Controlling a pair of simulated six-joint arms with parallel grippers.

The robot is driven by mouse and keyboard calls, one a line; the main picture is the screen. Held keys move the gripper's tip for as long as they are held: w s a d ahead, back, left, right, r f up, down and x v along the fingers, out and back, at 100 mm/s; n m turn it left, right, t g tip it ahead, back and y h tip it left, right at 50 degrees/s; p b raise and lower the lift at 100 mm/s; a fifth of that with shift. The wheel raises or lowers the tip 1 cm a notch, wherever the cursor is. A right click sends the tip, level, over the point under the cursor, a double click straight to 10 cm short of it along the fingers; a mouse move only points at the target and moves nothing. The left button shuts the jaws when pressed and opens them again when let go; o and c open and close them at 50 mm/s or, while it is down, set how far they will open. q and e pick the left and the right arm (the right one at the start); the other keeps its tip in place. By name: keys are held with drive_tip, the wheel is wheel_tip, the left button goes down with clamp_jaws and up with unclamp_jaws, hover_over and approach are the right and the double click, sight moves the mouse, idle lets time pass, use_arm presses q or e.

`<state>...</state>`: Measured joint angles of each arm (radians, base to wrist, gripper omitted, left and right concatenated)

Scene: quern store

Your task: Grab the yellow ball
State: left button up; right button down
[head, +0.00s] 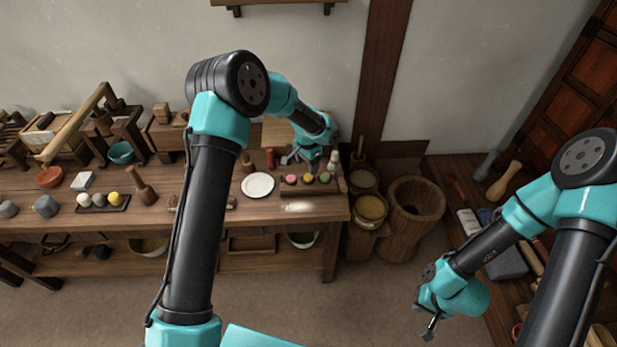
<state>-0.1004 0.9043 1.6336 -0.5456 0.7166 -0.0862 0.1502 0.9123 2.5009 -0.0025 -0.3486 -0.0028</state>
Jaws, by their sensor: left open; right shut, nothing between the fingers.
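A small yellow ball (115,198) sits at the right end of a dark tray (122,208) on the left part of the wooden table. Two paler balls (91,199) sit beside it in the same tray. My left gripper (296,158) is over the right part of the table, well to the right of the yellow ball, near a second tray. It is open, with nothing seen between its fingers. My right gripper (431,330) is shut and empty, low over the floor at the right, far from the table.
The second tray (312,190) holds pink, orange and green round pieces. A white plate (257,185) lies left of it, and a wooden pestle (142,188) stands right of the yellow ball. Wooden tubs (412,210) stand right of the table. My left forearm crosses the table's middle.

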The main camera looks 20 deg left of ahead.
sight(308, 177)
use_arm(q)
drive_tip(key=shift+f, duration=0.2)
drive_tip(key=shift+f, duration=0.1)
drive_tip(key=shift+s+d+f, duration=0.1)
drive_tip(key=shift+s+f, duration=0.05)
drive_tip(key=shift+f, duration=2.35)
drive_tip(key=shift+c, duration=0.3)
drive_tip(key=c, duration=0.9)
drive_tip(key=shift+r, duration=0.1)
drive_tip(key=shift+c, duration=0.2)
